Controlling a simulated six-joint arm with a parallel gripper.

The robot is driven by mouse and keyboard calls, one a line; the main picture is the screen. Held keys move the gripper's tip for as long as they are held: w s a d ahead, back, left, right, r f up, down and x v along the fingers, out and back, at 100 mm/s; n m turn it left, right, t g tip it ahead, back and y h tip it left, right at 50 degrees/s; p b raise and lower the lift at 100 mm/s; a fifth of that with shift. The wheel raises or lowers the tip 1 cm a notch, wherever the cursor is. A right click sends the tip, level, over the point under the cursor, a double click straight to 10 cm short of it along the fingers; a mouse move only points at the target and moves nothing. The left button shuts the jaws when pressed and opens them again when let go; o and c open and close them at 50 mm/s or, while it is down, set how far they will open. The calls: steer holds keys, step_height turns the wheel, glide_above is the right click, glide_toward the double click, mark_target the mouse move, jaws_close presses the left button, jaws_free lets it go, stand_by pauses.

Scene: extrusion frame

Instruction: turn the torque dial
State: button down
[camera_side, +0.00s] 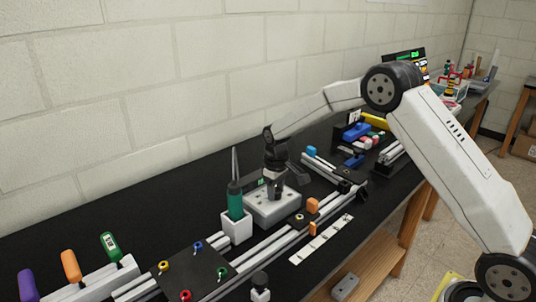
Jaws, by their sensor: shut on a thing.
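A light grey box (262,212) stands on the black bench near the middle of the view. My gripper (274,192) points down onto the top of this box. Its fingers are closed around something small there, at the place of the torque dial. The dial itself is hidden by the fingers, so its angle cannot be read.
A green-handled screwdriver (235,205) stands upright in a white holder (237,230) just left of the box. An aluminium frame with a black plate (190,272) and orange blocks lies in front. Colour-handled drivers (71,266) stand in a rack at lower left.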

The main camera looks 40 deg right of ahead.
mark_target(278, 192)
steer(key=shift+c, duration=1.1)
jaws_free()
steer(key=shift+r, duration=3.95)
steer(key=shift+s+a, duration=0.2)
steer(key=shift+s, duration=0.45)
steer(key=s+a+f+m+t, duration=0.1)
steer(key=s+a, duration=0.1)
steer(key=s, duration=1)
steer(key=s+a+f+m+t, duration=0.1)
steer(key=s+a+f, duration=0.1)
steer(key=s, duration=1)
steer(key=shift+s+t, duration=0.15)
steer(key=shift+t, duration=0.15)
